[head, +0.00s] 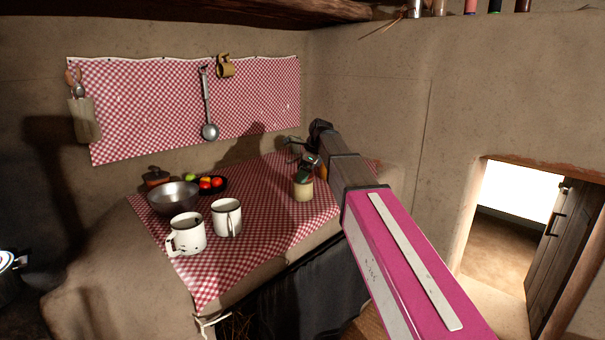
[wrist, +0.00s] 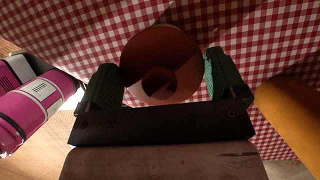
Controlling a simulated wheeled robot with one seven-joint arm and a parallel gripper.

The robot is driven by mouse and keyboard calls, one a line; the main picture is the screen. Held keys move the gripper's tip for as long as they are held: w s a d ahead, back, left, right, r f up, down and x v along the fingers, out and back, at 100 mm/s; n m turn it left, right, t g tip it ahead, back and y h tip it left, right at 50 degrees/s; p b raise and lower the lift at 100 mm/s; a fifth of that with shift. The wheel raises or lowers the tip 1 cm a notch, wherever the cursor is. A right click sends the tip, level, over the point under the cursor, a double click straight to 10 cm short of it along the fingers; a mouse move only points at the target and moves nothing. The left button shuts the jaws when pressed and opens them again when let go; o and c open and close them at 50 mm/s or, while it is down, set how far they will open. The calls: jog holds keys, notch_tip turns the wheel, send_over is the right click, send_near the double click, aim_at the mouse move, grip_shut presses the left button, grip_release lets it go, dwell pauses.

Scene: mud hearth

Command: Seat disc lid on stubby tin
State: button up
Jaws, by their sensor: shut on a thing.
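The disc lid (wrist: 158,48) is a reddish-brown round plate with a darker round knob in its middle, seen from above in the wrist view. My gripper (wrist: 162,82) is shut on it, with a green-padded finger on each side. The stubby tin (head: 303,190) is a short pale tan cylinder on the checked cloth in the head view. My gripper (head: 304,173) is right over the tin's top. The fingers hide the lid and the tin's rim there, so I cannot tell whether the lid touches the tin. The wrist view does not show the tin.
The red-checked cloth (head: 262,220) covers the ledge. Left of the tin are two white mugs (head: 187,234) (head: 228,217), a metal bowl (head: 173,197), a dark dish of fruit (head: 218,190) and a small brown pot (head: 156,177). Cloth between the mugs and tin is clear.

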jog(key=shift+f, duration=0.65)
dwell(0.8)
jog(key=o, duration=0.6)
jog(key=shift+r, duration=0.15)
jog(key=shift+r, duration=3.4)
jog(key=shift+s, duration=0.15)
